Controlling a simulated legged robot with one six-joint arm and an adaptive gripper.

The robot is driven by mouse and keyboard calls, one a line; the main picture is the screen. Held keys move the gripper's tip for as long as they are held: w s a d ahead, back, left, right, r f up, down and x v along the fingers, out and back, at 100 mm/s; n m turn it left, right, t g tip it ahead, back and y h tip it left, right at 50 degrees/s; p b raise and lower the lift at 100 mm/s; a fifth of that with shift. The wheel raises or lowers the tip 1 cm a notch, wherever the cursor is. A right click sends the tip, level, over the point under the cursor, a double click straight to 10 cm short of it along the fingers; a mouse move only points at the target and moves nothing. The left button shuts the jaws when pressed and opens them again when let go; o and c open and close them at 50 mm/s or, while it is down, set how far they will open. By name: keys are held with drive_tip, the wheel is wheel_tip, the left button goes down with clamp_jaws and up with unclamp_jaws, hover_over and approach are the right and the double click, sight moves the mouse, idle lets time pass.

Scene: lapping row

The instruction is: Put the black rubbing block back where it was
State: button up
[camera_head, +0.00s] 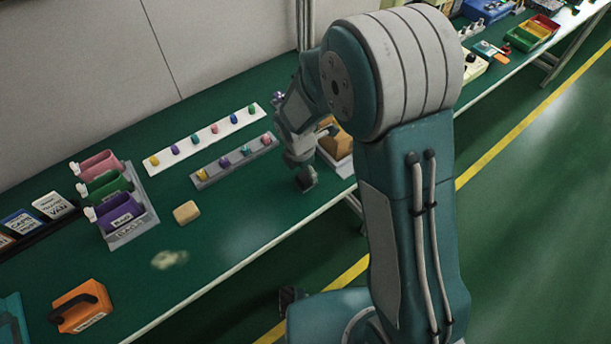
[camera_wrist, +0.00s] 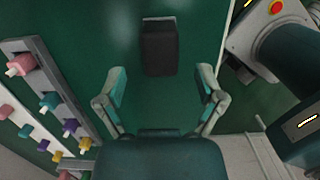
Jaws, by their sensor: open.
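The black rubbing block (camera_wrist: 158,52) shows in the upper middle of the wrist view, on the green bench top (camera_wrist: 190,25). A pale grey strip shows at its top end. My gripper (camera_wrist: 161,76) is open, with its two fingers apart and nothing between them. The block is just beyond the fingertips, between their lines, and apart from them. In the head view my gripper (camera_head: 303,172) is low over the bench near its front edge. A dark shape there cannot be told apart as block or finger.
To the left in the wrist view is a rail with coloured knobs (camera_wrist: 45,100); to the right, a machine with a red button (camera_wrist: 277,8). In the head view, bins (camera_head: 118,215), a tan block (camera_head: 186,212) and an orange case (camera_head: 82,306) stand further left.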

sight(303, 177)
drive_tip(key=r, duration=0.6)
drive_tip(key=shift+s+a+r, duration=0.25)
drive_tip(key=shift+a+r, duration=0.1)
drive_tip(key=shift+r, duration=0.05)
drive_tip(key=s+d+r+m+t+y, duration=0.1)
drive_tip(key=s+d+r+m, duration=0.25)
drive_tip(key=r+m, duration=0.3)
drive_tip(key=s+d+r+m+t, duration=0.1)
drive_tip(key=s+d+r+m, duration=0.2)
drive_tip(key=d+r+m, duration=0.3)
drive_tip(key=s+d+r+m+t, duration=0.2)
drive_tip(key=s+d+r+m, duration=0.2)
drive_tip(key=s+r+m, duration=0.3)
drive_tip(key=s+m, duration=0.5)
drive_tip(key=shift+d+r+t, duration=0.15)
drive_tip(key=shift+r+t, duration=0.05)
drive_tip(key=shift+t, duration=0.2)
drive_tip(key=shift+w, duration=0.1)
